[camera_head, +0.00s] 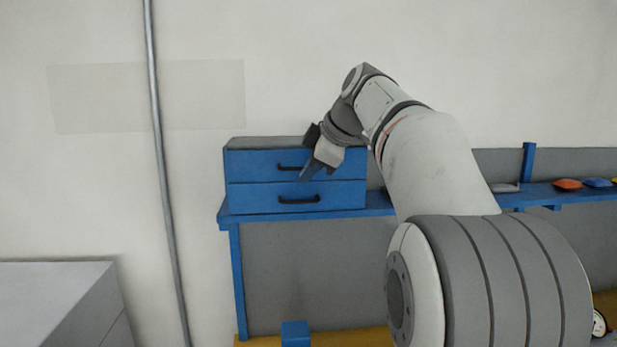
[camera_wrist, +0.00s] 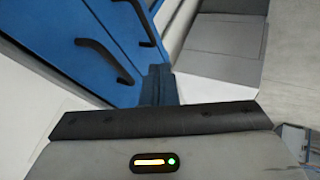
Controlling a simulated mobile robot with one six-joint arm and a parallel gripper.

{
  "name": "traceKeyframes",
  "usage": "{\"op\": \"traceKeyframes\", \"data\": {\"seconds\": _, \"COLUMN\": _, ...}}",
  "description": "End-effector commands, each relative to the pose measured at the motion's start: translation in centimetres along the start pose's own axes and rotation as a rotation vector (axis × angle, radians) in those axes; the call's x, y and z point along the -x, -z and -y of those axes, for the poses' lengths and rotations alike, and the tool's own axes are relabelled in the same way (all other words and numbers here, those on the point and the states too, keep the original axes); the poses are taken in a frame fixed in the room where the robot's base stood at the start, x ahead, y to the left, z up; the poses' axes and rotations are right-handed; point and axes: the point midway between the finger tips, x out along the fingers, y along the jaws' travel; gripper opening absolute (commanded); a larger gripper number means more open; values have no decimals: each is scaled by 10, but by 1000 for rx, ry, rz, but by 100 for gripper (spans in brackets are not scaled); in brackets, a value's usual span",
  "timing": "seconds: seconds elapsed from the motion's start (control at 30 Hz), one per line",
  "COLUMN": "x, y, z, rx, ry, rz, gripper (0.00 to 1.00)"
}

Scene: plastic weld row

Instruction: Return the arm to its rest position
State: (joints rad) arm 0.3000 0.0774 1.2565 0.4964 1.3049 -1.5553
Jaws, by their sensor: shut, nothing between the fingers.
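My arm reaches from the lower right toward a blue two-drawer cabinet (camera_head: 245,197) in the head view. My gripper (camera_head: 308,176) is in front of the cabinet, near the upper drawer's handle, with its fingers pointing down and left. Its blue fingers (camera_wrist: 160,84) show together in the wrist view, with nothing seen between them. Both drawers look closed. The upper handle (camera_head: 290,167) is partly hidden by my gripper in the head view; the lower handle (camera_head: 299,200) is clear. I cannot tell whether the fingers touch the cabinet front.
The cabinet stands on a blue shelf (camera_head: 376,205) against the wall. Small orange (camera_head: 568,184) and blue (camera_head: 598,182) items lie on it to the right. A grey box-like unit (camera_head: 50,290) stands at lower left, and a vertical pipe (camera_head: 160,150) runs up the wall.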

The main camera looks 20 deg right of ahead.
Motion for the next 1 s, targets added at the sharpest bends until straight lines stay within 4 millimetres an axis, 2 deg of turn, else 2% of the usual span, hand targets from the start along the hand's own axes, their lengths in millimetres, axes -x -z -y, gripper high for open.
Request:
{"op": "traceKeyframes", "data": {"seconds": 0.03, "x": 16, "y": -2, "z": -3, "rx": -1, "ry": -10, "rz": 2, "gripper": 0}}
{"op": "traceKeyframes", "data": {"seconds": 0.2, "x": 56, "y": -2, "z": -4, "rx": -3, "ry": -9, "rz": 2, "gripper": 0}}
{"op": "traceKeyframes", "data": {"seconds": 0.33, "x": 79, "y": -1, "z": -4, "rx": -3, "ry": -8, "rz": 2, "gripper": 0}}
{"op": "traceKeyframes", "data": {"seconds": 0.5, "x": 96, "y": -1, "z": -3, "rx": -3, "ry": -5, "rz": 2, "gripper": 0}}
{"op": "traceKeyframes", "data": {"seconds": 0.7, "x": 99, "y": 0, "z": -3, "rx": -2, "ry": -4, "rz": 1, "gripper": 0}}
{"op": "traceKeyframes", "data": {"seconds": 0.77, "x": 95, "y": 0, "z": 3, "rx": -30, "ry": 3, "rz": 7, "gripper": 0}}
{"op": "traceKeyframes", "data": {"seconds": 0.87, "x": 80, "y": -2, "z": 21, "rx": -131, "ry": 20, "rz": 32, "gripper": 0}}
{"op": "traceKeyframes", "data": {"seconds": 1.0, "x": 46, "y": -10, "z": 67, "rx": -351, "ry": 46, "rz": 100, "gripper": 0}}
